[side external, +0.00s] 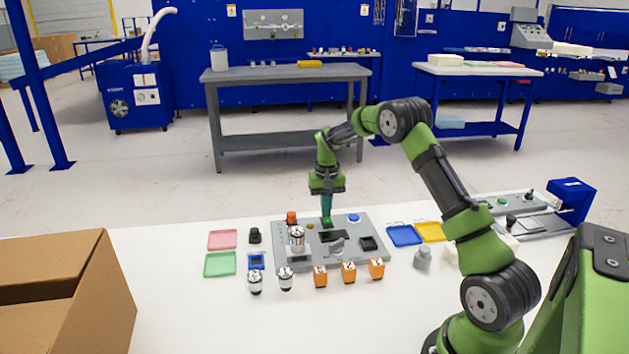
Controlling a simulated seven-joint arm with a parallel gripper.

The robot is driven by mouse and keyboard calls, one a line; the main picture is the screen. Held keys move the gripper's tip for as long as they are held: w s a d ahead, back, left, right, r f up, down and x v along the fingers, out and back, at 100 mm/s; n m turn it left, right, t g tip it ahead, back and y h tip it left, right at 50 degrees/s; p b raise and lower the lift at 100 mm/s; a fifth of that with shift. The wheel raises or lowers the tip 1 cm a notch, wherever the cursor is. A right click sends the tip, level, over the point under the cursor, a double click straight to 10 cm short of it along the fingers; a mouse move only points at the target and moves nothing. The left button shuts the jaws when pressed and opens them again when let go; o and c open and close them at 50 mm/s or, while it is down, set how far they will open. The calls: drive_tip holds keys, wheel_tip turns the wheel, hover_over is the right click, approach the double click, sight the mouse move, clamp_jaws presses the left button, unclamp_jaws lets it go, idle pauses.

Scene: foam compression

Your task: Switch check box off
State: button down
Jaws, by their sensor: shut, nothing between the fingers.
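The check box, a grey panel (358,256) with several parts on it, lies on the white table in the side external view. My gripper (327,218) is shut and points straight down over the back middle of the panel. Its tip is at or just above a green button (326,224); I cannot tell whether it touches. An orange-red button (291,217) is left of it and a blue button (354,217) right of it. A metal cylinder (296,236) stands at the panel's left. Whether any switch is on or off is too small to tell.
Orange blocks (348,271) and metal cylinders (285,279) stand in front of the panel. Pink (222,240) and green (219,264) trays lie left, blue (404,236) and yellow (430,232) trays right. A cardboard box (110,295) fills the front left. The front middle of the table is clear.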

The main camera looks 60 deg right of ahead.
sight(327, 220)
drive_tip(key=shift+r, duration=3.45)
drive_tip(key=shift+s+a+f, duration=0.25)
drive_tip(key=shift+s+a, duration=0.15)
drive_tip(key=shift+a, duration=0.05)
drive_tip(key=shift+s+a+f, duration=0.2)
drive_tip(key=shift+s+a, duration=0.2)
drive_tip(key=shift+a, duration=0.05)
drive_tip(key=s+a+r+n+t, duration=0.1)
drive_tip(key=s+a+r+t, duration=0.1)
drive_tip(key=s+a+r, duration=0.3)
drive_tip(key=s+a+r+n+t+y, duration=0.1)
drive_tip(key=s+a+r+n+t, duration=0.1)
drive_tip(key=s+a+r, duration=0.3)
drive_tip(key=s+a+r+n+t+y, duration=0.1)
drive_tip(key=s+a+r+t, duration=0.2)
drive_tip(key=s+a, duration=0.8)
drive_tip(key=a+r, duration=0.1)
drive_tip(key=a, duration=0.4)
drive_tip(key=shift+s+a+r+n, duration=0.25)
drive_tip(key=shift+a+r+n, duration=0.15)
